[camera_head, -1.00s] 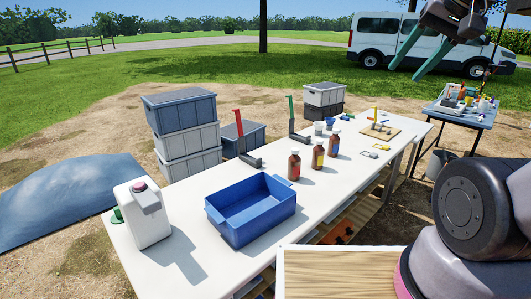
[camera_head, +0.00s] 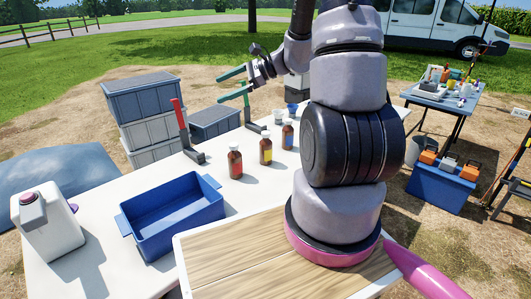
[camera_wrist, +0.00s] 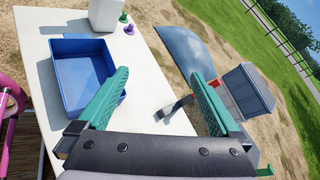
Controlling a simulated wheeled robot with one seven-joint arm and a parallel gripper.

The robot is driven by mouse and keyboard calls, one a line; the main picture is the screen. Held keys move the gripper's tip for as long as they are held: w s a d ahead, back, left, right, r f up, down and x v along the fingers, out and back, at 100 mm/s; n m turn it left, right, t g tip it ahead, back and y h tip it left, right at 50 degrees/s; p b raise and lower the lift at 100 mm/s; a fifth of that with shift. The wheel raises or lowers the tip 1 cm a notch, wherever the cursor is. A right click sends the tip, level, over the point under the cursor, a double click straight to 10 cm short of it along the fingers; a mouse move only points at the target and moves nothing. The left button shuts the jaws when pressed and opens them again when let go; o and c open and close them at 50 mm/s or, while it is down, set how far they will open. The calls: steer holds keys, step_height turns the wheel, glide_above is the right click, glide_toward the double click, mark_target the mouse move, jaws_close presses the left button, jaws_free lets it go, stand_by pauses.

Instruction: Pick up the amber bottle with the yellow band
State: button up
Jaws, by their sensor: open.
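The amber bottle with the yellow band (camera_head: 266,152) stands upright on the white table, in the middle of a short row. The amber bottle with a red band (camera_head: 235,164) is to its left, and the one with a blue band (camera_head: 287,136) is to its right and farther back. My gripper (camera_head: 219,88) is open and empty, with green fingers, high above the table's far side and apart from the bottles. In the wrist view my gripper (camera_wrist: 160,75) looks over the blue tub end of the table; no bottle shows there.
A blue tub (camera_head: 172,222) and a white jug (camera_head: 48,228) stand on the table's left part. Red-handled (camera_head: 181,128) and green-handled (camera_head: 248,112) upright tools stand near the far edge. Grey crates (camera_head: 150,110) are stacked behind. My arm hides the table's right part.

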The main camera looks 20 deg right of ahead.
steer(key=w+d+f+m+t+h, duration=0.2)
steer(key=w+d+f+m+t, duration=0.45)
steer(key=f, duration=0.65)
steer(key=m+h, duration=0.7)
steer(key=m, duration=0.3)
glide_toward(269, 149)
steer(key=w+f, duration=0.2)
steer(key=shift+t, duration=0.45)
steer(key=x, duration=0.4)
steer(key=shift+w+a, duration=0.35)
steer(key=shift+x, duration=2.95)
steer(key=shift+d, duration=0.15)
steer(key=c, duration=1.4)
jaws_close()
steer(key=shift+r, duration=0.15)
